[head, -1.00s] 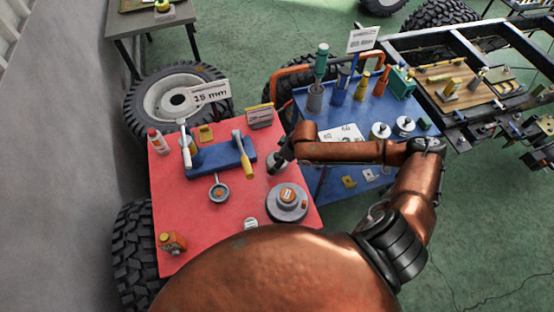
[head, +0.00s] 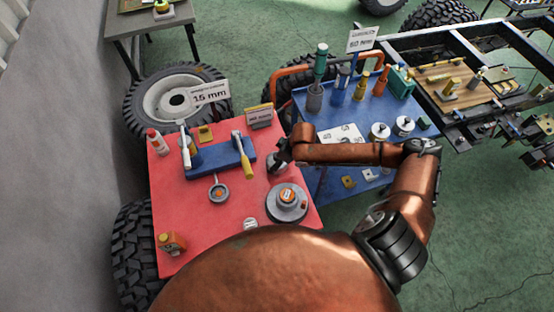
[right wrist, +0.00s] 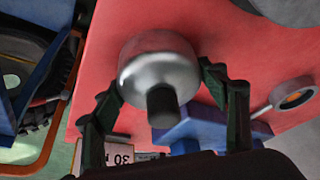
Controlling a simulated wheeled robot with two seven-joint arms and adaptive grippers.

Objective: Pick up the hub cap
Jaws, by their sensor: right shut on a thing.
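The hub cap (head: 277,165) is a grey metal dome near the right edge of the red table top. In the right wrist view the silver dome (right wrist: 158,72) shows large, with a dark round knob towards the camera. My right gripper (head: 279,153) reaches it from the right in the head view. In the right wrist view its two dark green fingers (right wrist: 162,85) are shut on the dome, one on each side. I cannot tell whether the cap touches the table. My left gripper is not in view.
The red table (head: 185,220) holds a blue fixture (head: 220,163) with a yellow-handled tool, a round gauge (head: 219,191), a grey disc stack (head: 287,202) and a small sign (head: 260,116). A blue cart (head: 325,180) stands to the right.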

